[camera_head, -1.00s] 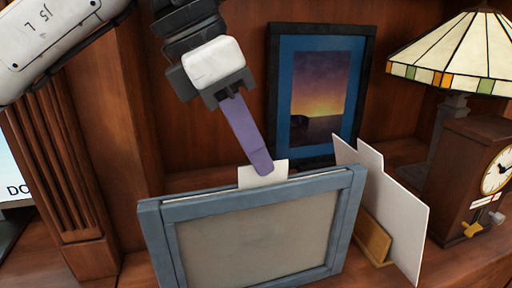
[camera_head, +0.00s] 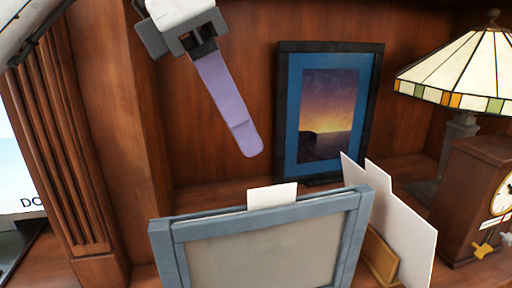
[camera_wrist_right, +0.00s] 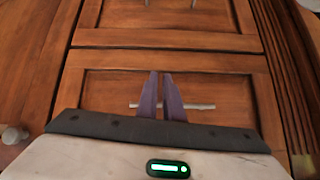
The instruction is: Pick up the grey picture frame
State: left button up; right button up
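The grey picture frame (camera_head: 264,220), blue-grey with a plain grey panel, stands in front on the wood shelf in the head view. Its lower part is cut off by the picture edge. My left gripper (camera_head: 250,150) points down above and behind its top edge, apart from it. The purple fingers overlap side-on, so their opening is unclear; nothing shows held. My right gripper (camera_wrist_right: 161,76) shows in the right wrist view, with its purple fingertips close together and nothing visible between them. It faces wooden panels with a metal bar handle (camera_wrist_right: 200,107).
A white card (camera_head: 272,196) sticks up behind the grey frame. A black-edged sunset picture (camera_head: 327,107) stands against the back. At right are white cards in a wooden holder (camera_head: 380,258), a clock (camera_head: 470,190) and a stained-glass lamp (camera_head: 465,70). A fluted wooden post (camera_head: 75,150) is at left.

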aim_at(315, 240)
jog(key=k, duration=1)
